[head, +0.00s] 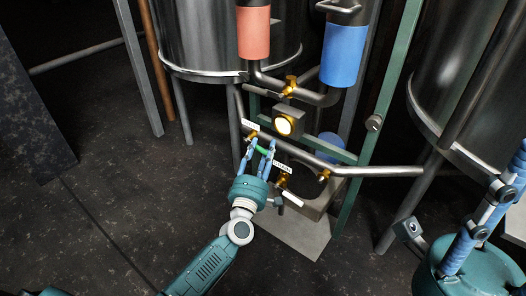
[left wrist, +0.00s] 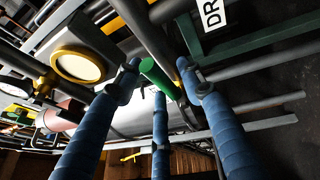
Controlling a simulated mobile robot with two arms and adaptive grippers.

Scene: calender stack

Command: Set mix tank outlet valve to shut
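A green valve handle (head: 263,152) sits on the pipework below a round lit gauge. My left gripper (head: 261,147) reaches up to it with fingers apart, one on each side. In the left wrist view the green handle (left wrist: 158,78) lies between the blue finger tips, with a third finger below it. The fingers do not look closed on it; whether any touches is unclear. The white labels by the valves are too small to read in the head view. My right gripper (head: 465,235) is at the lower right, cut by the edge, its fingers spread and empty.
The lit gauge (head: 284,124) and a brass valve (head: 290,86) are above the handle. More brass valves (head: 324,176) are to the right. A slanting pipe (head: 375,171) crosses there. Steel tanks (head: 225,35) stand behind. The floor at left is clear. A label (left wrist: 211,12) starts with "DR".

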